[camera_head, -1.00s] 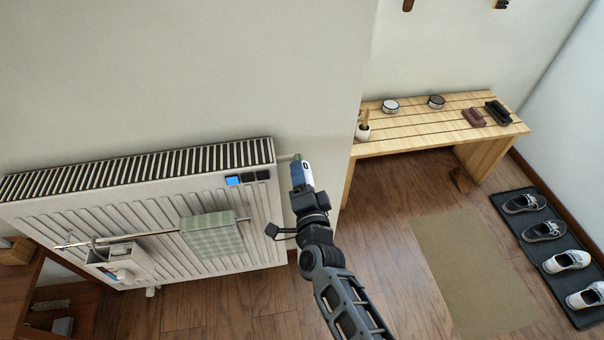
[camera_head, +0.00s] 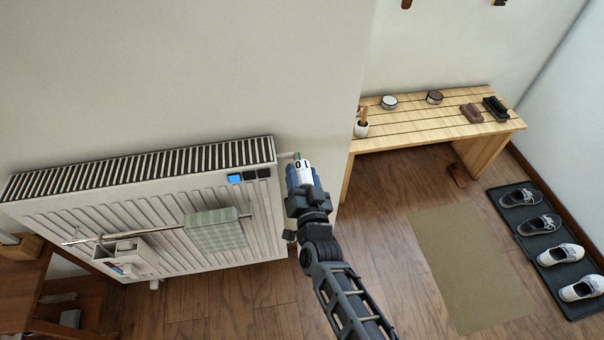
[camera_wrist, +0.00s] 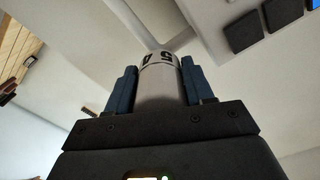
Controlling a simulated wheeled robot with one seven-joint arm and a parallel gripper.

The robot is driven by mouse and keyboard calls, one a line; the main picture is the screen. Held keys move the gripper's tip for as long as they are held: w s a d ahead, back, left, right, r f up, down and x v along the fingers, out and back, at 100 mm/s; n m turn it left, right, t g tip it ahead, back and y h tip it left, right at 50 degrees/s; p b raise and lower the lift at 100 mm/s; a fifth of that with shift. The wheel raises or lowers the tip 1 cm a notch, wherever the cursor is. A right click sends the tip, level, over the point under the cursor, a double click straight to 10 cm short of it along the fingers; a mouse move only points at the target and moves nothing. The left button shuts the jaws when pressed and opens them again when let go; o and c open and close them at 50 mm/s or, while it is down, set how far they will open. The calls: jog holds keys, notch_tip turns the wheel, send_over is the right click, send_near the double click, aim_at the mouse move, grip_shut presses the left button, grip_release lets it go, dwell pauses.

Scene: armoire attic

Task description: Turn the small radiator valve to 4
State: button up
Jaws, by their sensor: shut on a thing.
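The small radiator valve (camera_head: 302,165) is a white cylinder at the right end of the radiator (camera_head: 262,225). In the head view, the black marks "0" and "1" show on its upper side. In the wrist view the valve (camera_wrist: 160,82) stands between my blue fingers, with a "5" and another partly cut-off mark near its far end. My gripper (camera_head: 304,178) is shut on the valve, one finger on each side. The fingers hide part of the valve's sides, and I cannot see a pointer mark clearly.
A towel (camera_head: 215,231) hangs on a rail on the radiator's front, beside a small white holder (camera_head: 125,257). Small blue and dark squares (camera_head: 249,175) sit near its top right corner. A wooden bench (camera_head: 430,120) stands to the right. Floor between bench and radiator is clear.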

jog(key=shift+s+a+f+n, duration=0.2)
jog(key=shift+f+n, duration=0.05)
jog(key=shift+n, duration=0.05)
jog(key=o, duration=1)
jog(key=shift+w+d+r, duration=0.1)
jog(key=shift+w, duration=0.05)
jog(key=p+v, duration=0.1)
jog(key=v, duration=0.7)
